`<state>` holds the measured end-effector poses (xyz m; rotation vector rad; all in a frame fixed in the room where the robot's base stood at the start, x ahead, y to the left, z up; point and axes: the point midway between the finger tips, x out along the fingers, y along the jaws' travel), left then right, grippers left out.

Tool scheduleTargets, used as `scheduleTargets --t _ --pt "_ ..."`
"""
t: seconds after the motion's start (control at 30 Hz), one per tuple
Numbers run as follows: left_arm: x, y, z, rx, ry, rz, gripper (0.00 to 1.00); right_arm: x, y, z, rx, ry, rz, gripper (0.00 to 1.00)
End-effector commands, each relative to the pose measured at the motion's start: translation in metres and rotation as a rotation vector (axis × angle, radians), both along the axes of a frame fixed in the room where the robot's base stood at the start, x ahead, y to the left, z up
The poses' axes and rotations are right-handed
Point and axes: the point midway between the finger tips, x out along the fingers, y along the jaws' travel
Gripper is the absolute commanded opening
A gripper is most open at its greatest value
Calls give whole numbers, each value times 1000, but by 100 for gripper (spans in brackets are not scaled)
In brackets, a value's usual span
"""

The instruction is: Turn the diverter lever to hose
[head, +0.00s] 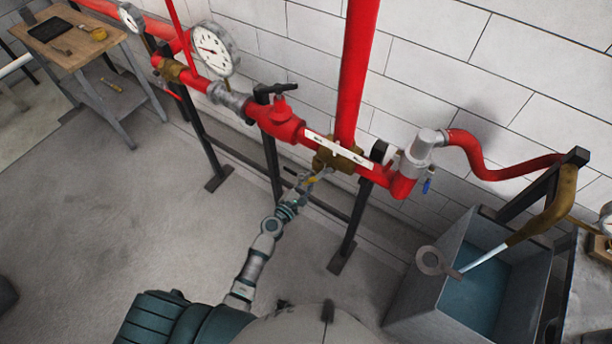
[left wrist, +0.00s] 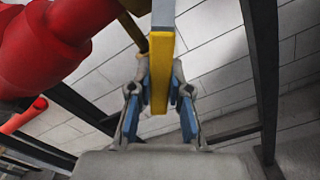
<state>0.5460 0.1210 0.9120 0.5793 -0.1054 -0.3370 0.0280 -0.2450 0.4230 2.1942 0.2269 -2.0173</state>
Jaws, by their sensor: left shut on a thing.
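The diverter is a brass valve body (head: 340,157) on the red pipe in the head view, behind a white label strip (head: 338,149) too small to read. Its lever, a flat grey bar with a yellow end (left wrist: 161,80), comes down from the top of the left wrist view. A small yellow part of it shows in the head view (head: 313,180). My left gripper (head: 312,184) is just below and left of the brass body. In the left wrist view its two blue-padded fingers (left wrist: 161,98) are shut on the lever's yellow end, one on each side. My right gripper is not in view.
Red pipework runs along the white block wall, with a round gauge (head: 211,49) and a black-handled red valve (head: 276,105). Dark support posts (head: 352,220) stand below it. A grey water tank (head: 420,290) stands at right, a workbench (head: 65,45) far left.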

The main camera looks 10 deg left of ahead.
Motion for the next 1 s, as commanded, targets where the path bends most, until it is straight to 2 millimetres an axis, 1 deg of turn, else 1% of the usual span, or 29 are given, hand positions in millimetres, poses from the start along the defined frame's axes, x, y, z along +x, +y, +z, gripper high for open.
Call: scheduleTargets --t 0.03,0.3,0.5,0.7,1.0 --pt "-5 -2 -14 -36 31 3 0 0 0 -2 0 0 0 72" --pt "-13 -26 -23 -264 114 4 0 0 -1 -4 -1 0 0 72" --pt "-18 -41 -26 -400 163 4 0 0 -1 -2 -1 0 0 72" --pt "-22 -51 -27 -493 197 3 0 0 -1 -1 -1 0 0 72" --pt "-24 -58 -28 -551 219 4 0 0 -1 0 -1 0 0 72"
